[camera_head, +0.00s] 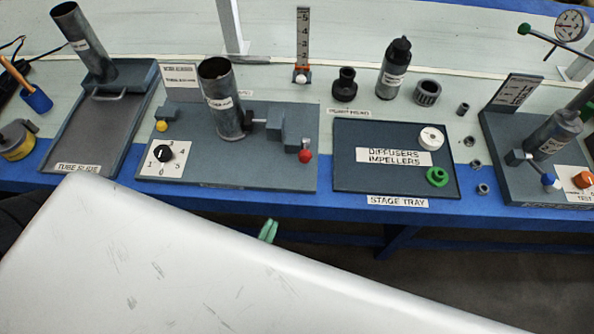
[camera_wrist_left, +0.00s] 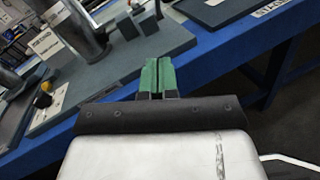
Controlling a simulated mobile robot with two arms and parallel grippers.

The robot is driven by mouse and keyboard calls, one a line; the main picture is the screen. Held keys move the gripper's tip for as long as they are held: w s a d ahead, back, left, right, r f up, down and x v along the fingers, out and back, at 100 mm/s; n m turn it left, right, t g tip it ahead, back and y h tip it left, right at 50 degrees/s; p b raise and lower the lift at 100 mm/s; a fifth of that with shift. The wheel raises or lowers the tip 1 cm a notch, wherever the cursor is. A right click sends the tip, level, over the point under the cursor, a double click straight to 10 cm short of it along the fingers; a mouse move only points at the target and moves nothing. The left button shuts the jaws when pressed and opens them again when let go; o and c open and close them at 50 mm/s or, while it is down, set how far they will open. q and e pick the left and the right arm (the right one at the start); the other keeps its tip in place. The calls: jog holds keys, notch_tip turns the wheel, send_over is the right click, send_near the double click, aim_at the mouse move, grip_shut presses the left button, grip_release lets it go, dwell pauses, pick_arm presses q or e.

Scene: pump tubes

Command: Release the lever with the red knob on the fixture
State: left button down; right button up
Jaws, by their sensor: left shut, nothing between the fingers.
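The fixture (camera_head: 270,172) is a grey plate on the bench with an upright metal tube (camera_head: 222,98) standing on it. The lever's red knob (camera_head: 305,156) is at the plate's right front, below a grey block (camera_head: 297,127). My left gripper (camera_head: 268,230) has green fingertips and is in front of the bench edge, below and left of the red knob, apart from it. In the left wrist view its fingers (camera_wrist_left: 158,75) are together with nothing between them, and the fixture plate (camera_wrist_left: 110,72) lies beyond. The red knob is not clear in that view. My right gripper is not in view.
A yellow knob (camera_head: 161,126) and a numbered dial (camera_head: 164,153) are on the fixture's left. The stage tray (camera_head: 350,180) stands to its right, the tube slide (camera_head: 130,135) to its left. My arm covers the foreground.

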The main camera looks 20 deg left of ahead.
pick_arm(q)
jog(key=shift+w+d+r+p, duration=0.2)
jog(key=shift+w+r+p, duration=0.25)
jog(key=shift+w, duration=1.7)
jog(key=shift+w+d+r+p, duration=0.2)
jog(key=shift+w+p, duration=0.35)
jog(key=shift+w, duration=1.65)
jog(key=shift+w+d+r+p, duration=0.15)
jog(key=shift+w+r+p, duration=0.3)
jog(key=shift+w, duration=1.7)
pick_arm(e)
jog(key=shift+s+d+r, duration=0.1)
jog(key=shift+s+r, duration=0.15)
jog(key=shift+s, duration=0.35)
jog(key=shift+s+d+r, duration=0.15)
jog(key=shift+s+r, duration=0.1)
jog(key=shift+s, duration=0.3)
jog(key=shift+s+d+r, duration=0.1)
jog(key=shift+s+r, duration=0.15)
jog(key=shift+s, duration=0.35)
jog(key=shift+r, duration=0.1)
